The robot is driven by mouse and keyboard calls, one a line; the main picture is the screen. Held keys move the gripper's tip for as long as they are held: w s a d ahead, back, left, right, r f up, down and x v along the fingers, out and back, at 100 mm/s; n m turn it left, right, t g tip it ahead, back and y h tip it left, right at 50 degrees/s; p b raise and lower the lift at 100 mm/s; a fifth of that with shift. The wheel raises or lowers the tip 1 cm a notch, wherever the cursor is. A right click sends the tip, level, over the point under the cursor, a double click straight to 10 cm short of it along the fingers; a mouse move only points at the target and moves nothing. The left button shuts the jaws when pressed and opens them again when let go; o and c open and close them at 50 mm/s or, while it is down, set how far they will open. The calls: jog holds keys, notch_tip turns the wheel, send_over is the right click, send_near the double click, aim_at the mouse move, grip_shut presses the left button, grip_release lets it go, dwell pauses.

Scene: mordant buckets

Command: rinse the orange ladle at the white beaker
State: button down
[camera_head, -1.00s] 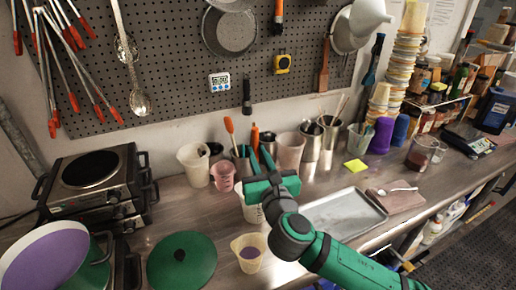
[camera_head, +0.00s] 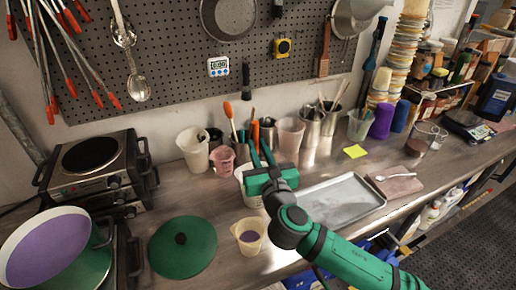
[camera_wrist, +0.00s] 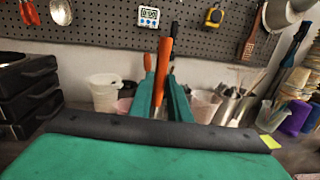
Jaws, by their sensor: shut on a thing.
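My gripper (camera_head: 259,155) is shut on the orange ladle (camera_wrist: 164,65), whose orange handle stands upright between the green fingers in the wrist view. The ladle's lower end is hidden behind my gripper. In the head view, a whitish beaker (camera_head: 244,196) stands just below and left of my gripper, partly covered by it. Another white beaker (camera_head: 191,151) stands farther back to the left and also shows in the wrist view (camera_wrist: 104,97). I cannot tell which one is the white beaker, or whether the ladle is inside the nearer one.
A pink beaker (camera_head: 222,160) stands close on the left, and a cream beaker with purple liquid (camera_head: 248,237) in front. Metal utensil pots (camera_head: 311,127) stand behind right. A green lid (camera_head: 184,246), burner (camera_head: 95,160) and pot (camera_head: 50,245) lie left; a metal tray (camera_head: 340,200) lies right.

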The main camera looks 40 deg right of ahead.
jog(key=shift+w+d, duration=0.1)
jog(key=shift+w+d, duration=0.1)
jog(key=shift+d, duration=0.1)
jog(key=shift+a, duration=0.15)
dwell(1.0)
jog(key=shift+s+a, duration=0.45)
jog(key=shift+a, duration=0.15)
jog(key=shift+w+d, duration=0.1)
jog(key=shift+d, duration=0.05)
